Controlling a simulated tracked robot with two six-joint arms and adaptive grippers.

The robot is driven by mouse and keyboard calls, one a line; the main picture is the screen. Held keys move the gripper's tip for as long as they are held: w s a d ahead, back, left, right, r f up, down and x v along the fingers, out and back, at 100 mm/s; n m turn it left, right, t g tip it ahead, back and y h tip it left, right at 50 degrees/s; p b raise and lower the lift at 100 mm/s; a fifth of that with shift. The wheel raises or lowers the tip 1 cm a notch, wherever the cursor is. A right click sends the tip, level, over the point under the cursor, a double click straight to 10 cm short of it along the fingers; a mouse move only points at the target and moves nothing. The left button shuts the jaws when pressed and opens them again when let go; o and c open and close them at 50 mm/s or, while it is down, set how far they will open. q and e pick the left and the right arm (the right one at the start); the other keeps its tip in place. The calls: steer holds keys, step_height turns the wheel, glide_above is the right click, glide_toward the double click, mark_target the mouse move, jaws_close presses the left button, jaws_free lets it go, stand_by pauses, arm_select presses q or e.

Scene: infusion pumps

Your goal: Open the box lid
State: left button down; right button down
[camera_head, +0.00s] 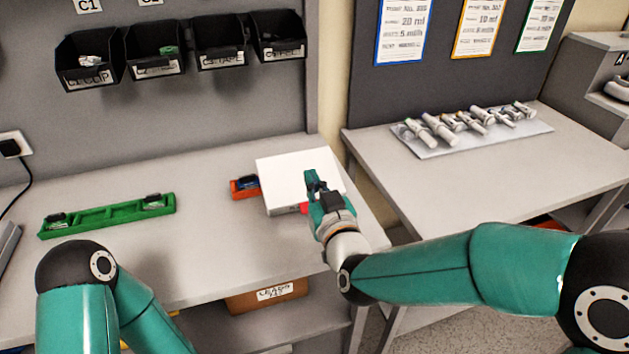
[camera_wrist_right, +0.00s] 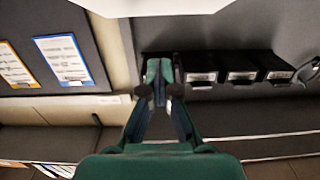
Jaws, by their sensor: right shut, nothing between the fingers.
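The white box (camera_head: 285,170) sits on the right part of the left table, and its flat white top looks closed. My right gripper (camera_head: 311,178) is shut and empty, at the box's front right part, covering some of it. I cannot tell whether the fingers touch the lid. In the right wrist view the fingers (camera_wrist_right: 162,75) are together, and a white surface (camera_wrist_right: 150,6), likely the box, shows at the top edge. A small red spot (camera_head: 304,208) shows by the box's front edge beside the gripper. My left arm enters at the lower left; its gripper is out of view.
An orange tray (camera_head: 238,192) touches or nearly touches the box's left side. A green rack (camera_head: 108,215) lies further left. Black bins (camera_head: 218,45) hang on the wall behind. A second table at right holds a tray (camera_head: 430,152) of several syringes.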

steer(key=c, duration=1.9)
jaws_free()
steer(key=o, duration=1.3)
steer(key=shift+o, duration=0.2)
steer(key=shift+s, duration=0.1)
steer(key=v, duration=0.7)
steer(key=shift+s, duration=0.15)
steer(key=shift+d, duration=0.1)
